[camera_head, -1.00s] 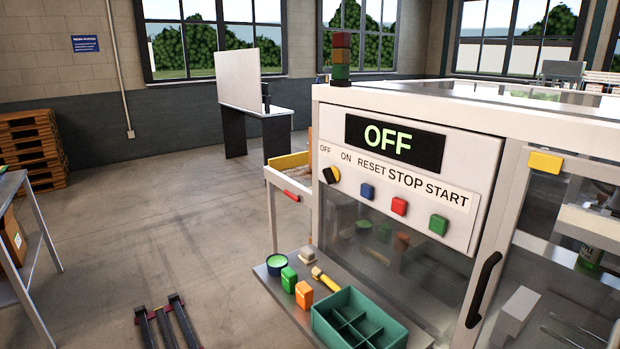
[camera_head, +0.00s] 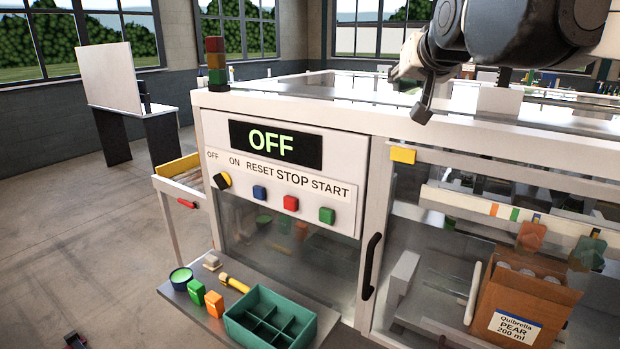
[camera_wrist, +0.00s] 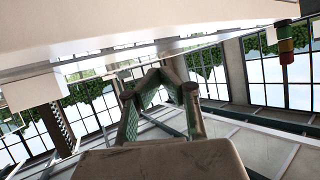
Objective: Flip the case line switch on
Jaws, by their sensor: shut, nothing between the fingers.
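The machine's control panel (camera_head: 262,208) carries a round black and yellow selector switch (camera_head: 221,181) at its left end, below the printed words OFF and ON. Its exact pointer angle is hard to make out. The display (camera_head: 276,145) above reads OFF in green. No case line label can be read. My gripper (camera_head: 412,95) is at the upper right in the head view, over the machine's top edge, to the right of the panel and apart from the switch. In the wrist view my gripper (camera_wrist: 158,74) is shut and empty, and the switch is not visible there.
Blue (camera_head: 259,193), red (camera_head: 290,203) and green (camera_head: 327,215) buttons sit right of the switch. Below is a shelf (camera_head: 190,315) with a green divided bin (camera_head: 250,326). A black door handle (camera_head: 371,265) and yellow block (camera_head: 402,154) stick out to the right.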

